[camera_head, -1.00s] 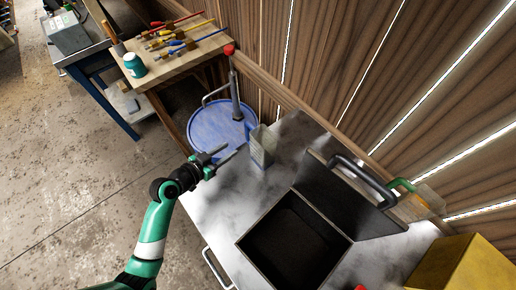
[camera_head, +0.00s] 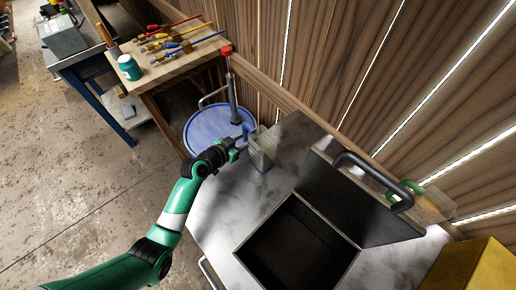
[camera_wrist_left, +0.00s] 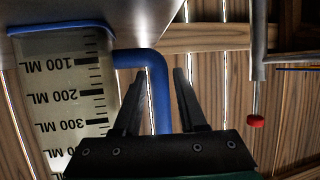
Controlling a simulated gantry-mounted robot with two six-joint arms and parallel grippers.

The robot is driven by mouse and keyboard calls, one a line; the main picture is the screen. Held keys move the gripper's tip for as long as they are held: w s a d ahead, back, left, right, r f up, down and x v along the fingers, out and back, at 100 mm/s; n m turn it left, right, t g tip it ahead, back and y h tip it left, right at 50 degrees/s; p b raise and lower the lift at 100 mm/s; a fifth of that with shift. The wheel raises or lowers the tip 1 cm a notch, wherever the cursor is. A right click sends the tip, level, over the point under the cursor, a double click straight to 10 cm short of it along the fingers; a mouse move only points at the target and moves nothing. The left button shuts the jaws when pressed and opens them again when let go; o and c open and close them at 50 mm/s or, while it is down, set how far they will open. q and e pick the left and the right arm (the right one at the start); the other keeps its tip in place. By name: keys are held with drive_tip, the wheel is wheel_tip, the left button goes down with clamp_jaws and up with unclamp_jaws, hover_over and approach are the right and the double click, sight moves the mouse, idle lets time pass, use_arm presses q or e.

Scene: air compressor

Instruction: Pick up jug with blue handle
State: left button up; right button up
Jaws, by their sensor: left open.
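The clear jug with blue handle (camera_head: 263,152) stands upright on the grey bench (camera_head: 215,210), near its back left edge. It also shows, upside down, in the left wrist view (camera_wrist_left: 68,95), with black ML markings on its side. Its blue handle (camera_wrist_left: 158,90) points toward my left gripper (camera_head: 236,148). In the left wrist view my left gripper (camera_wrist_left: 160,75) is open, with one finger on each side of the handle's upright bar in the picture. I cannot tell whether the fingers touch it. My right gripper is not in view.
A blue drum (camera_head: 205,125) with a red-topped pump is left of the jug. A wooden wall rises behind, and a yellow box (camera_head: 475,268) is at right.

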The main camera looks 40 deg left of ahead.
use_arm(q)
clamp_jaws()
idle(0.4)
wheel_tip(320, 180, up, 18)
drive_tip(key=p, duration=0.9)
drive_tip(key=shift+f, duration=0.2)
drive_tip(key=shift+r+p, duration=0.3)
drive_tip(key=shift+p, duration=0.1)
drive_tip(key=shift+c, duration=2.3)
unclamp_jaws()
clamp_jaws()
